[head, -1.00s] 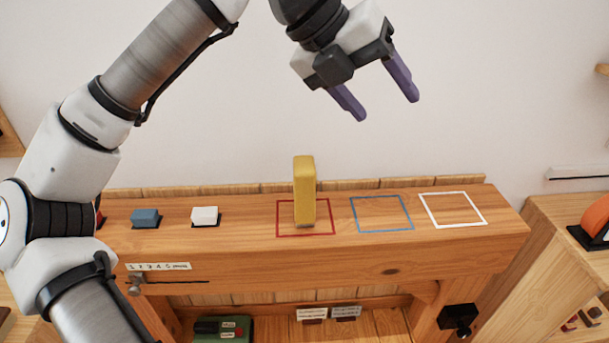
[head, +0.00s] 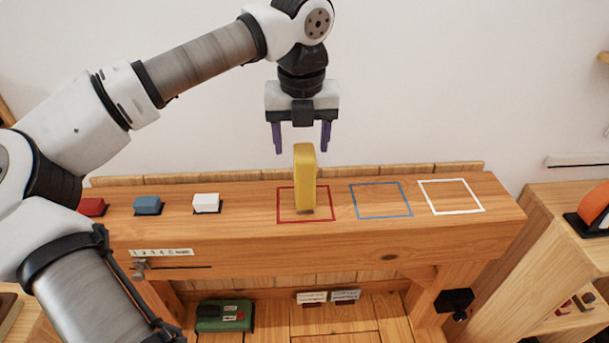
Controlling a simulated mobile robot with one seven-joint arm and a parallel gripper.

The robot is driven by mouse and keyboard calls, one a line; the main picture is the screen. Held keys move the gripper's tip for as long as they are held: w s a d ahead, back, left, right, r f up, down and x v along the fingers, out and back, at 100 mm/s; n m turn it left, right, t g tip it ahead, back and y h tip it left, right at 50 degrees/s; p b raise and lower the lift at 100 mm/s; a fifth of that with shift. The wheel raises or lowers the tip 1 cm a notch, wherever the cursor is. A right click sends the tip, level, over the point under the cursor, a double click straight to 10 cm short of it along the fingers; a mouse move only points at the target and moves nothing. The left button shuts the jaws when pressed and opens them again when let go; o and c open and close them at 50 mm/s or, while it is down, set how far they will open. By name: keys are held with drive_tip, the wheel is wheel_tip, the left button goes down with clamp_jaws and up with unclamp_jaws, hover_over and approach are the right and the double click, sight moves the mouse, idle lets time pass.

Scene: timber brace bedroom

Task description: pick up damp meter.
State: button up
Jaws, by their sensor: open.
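A yellow upright block-shaped device (head: 305,180), which I take to be the damp meter, stands on the wooden bench top inside the red square outline (head: 328,218). My gripper (head: 302,151) points down with its two purple fingers spread apart. In the head view its fingertips are about level with the top of the yellow device, one on each side in the picture. The gripper is empty. I cannot tell how far it is from the device in depth.
The bench (head: 250,235) also has a blue outline (head: 381,216) and a white outline (head: 480,210), both empty. Red (head: 92,207), blue (head: 147,205) and white (head: 206,203) blocks sit at left. A green box (head: 224,316) lies below. An orange object (head: 595,206) is at right.

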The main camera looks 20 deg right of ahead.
sight(305, 151)
drive_tip(key=f, duration=0.1)
drive_tip(key=f+p, duration=0.2)
drive_tip(key=f, duration=0.1)
drive_tip(key=shift+w+d, duration=0.25)
drive_tip(key=shift+d, duration=0.1)
drive_tip(key=shift+f, duration=0.7)
drive_tip(key=c, duration=1.1)
drive_tip(key=shift+c, duration=0.2)
drive_tip(key=shift+r, duration=0.1)
